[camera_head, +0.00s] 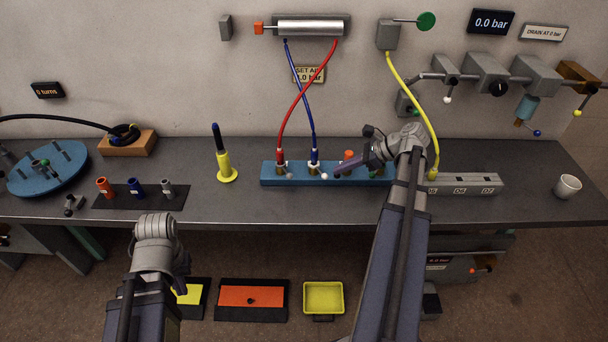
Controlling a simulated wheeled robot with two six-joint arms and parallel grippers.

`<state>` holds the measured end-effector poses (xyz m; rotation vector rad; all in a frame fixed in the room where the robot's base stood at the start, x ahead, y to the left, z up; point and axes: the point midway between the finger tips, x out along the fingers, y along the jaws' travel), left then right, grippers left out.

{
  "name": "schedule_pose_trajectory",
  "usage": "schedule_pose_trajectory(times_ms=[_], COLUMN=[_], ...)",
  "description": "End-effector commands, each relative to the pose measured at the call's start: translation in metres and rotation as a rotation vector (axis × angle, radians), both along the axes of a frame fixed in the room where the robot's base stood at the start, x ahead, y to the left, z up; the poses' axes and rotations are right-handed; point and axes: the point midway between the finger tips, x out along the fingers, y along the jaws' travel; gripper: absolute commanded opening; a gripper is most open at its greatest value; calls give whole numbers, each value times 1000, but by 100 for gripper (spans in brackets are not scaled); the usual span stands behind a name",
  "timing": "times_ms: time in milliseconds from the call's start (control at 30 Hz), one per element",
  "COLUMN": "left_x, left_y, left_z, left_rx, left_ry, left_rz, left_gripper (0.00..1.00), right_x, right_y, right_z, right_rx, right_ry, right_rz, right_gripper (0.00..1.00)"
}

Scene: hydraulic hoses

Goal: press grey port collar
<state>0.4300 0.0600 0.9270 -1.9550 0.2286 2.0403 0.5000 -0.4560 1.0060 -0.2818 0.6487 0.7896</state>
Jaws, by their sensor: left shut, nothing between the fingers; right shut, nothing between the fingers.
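A blue port block (268,174) lies along the table's middle. A red hose (292,105) and a blue hose (299,95) plug into its two left ports. An orange-red cap (349,155) stands further right on it. The block's right end is partly hidden by my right arm, and I cannot clearly pick out a grey collar there. My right gripper (342,173) is shut and empty, its tips pointing left and down at the block beside the orange-red cap; I cannot tell whether they touch. My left gripper (181,266) is shut and empty, in front of the table edge, mostly hidden by its wrist.
Red, blue and grey fittings (167,188) stand on a black mat left. A yellow stand (226,172) holds a dark rod. A yellow hose (412,95) hangs beside my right arm to a grey numbered block (475,182).

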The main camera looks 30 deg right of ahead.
Motion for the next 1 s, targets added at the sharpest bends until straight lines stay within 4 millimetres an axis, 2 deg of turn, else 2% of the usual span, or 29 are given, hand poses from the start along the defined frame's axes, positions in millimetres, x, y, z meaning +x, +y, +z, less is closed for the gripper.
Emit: schedule_pose_trajectory(times_ms=[133,267,667,733,1000], left_x=[0,0,0,0,0], left_y=[0,0,0,0,0], left_z=[-5,-19,-71,-60,-56], left_rx=[0,0,0,0,0], left_ry=[0,0,0,0,0], left_rz=[0,0,0,0,0], left_gripper=[0,0,0,0,0], right_x=[3,12,53,61,77], right_y=[3,14,59,66,84], right_z=[-5,-19,-71,-60,-56], right_rx=[-1,-2,-2,-2,-1], right_ry=[0,-1,0,0,0], right_rz=[2,4,5,5,3], right_gripper=[0,0,0,0,0])
